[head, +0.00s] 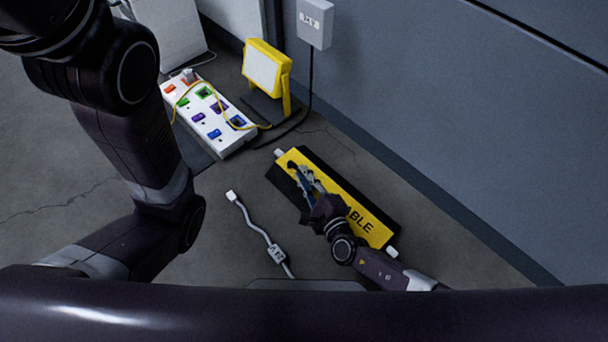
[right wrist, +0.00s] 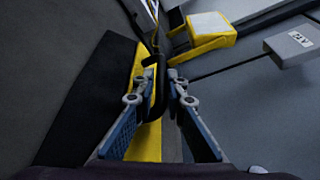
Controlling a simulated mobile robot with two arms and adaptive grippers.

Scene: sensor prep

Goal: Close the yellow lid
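The yellow lid (head: 375,229) has black lettering ending in "ABLE". It lies along a long black cable cover (head: 343,174) on the floor, near the wall. In the head view my right gripper (head: 297,172) is over the lid's far half and hides part of it. In the right wrist view the yellow lid (right wrist: 148,143) runs under my right gripper (right wrist: 160,76). Its fingers stand apart, with a dark curved piece (right wrist: 157,92) between them; I cannot tell if they touch it. Whether the lid sits fully flat is unclear. My left gripper is out of view.
A white power strip (head: 226,144) with coloured sockets and a yellow cable stands at the back. A yellow work lamp (head: 266,68) is beside it. A grey cable (head: 256,226) with a white plug lies left of the cover. A wall box (head: 314,22) hangs behind.

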